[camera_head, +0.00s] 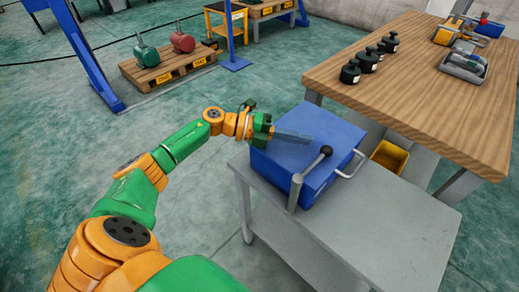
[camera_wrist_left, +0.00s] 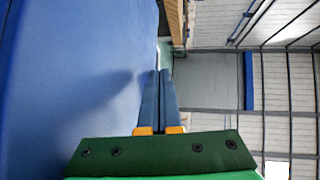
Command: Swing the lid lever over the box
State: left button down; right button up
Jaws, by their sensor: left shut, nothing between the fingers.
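The blue box (camera_head: 280,160) stands on a grey cart, its flat lid down. The lid lever (camera_head: 309,166) rises from a grey post at the box's near edge. Its bar slants up and to the right, ending in a black knob (camera_head: 326,150) over the lid's near part. My left gripper (camera_head: 311,139) is shut and empty, its fingers reaching over the lid just left of the knob, apart from it in the picture. In the left wrist view the two blue-grey fingers (camera_wrist_left: 160,72) lie together beside the blue lid surface (camera_wrist_left: 70,80). The lever does not show there.
The cart top (camera_head: 385,235) is bare on the near right. A silver handle (camera_head: 350,167) sticks out from the box's right side. A wooden table (camera_head: 430,75) with black weights (camera_head: 368,62) stands behind. A yellow bin (camera_head: 390,157) sits below. Floor on the left is open.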

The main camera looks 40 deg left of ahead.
pick_arm(q)
jog(key=shift+w+d, duration=0.25)
jog(key=shift+d, duration=0.65)
jog(key=shift+w+d, duration=0.1)
jog(key=shift+d, duration=0.25)
pick_arm(e)
jog(key=shift+s+d+f, duration=0.1)
jog(key=shift+d, duration=0.2)
jog(key=shift+a, duration=0.25)
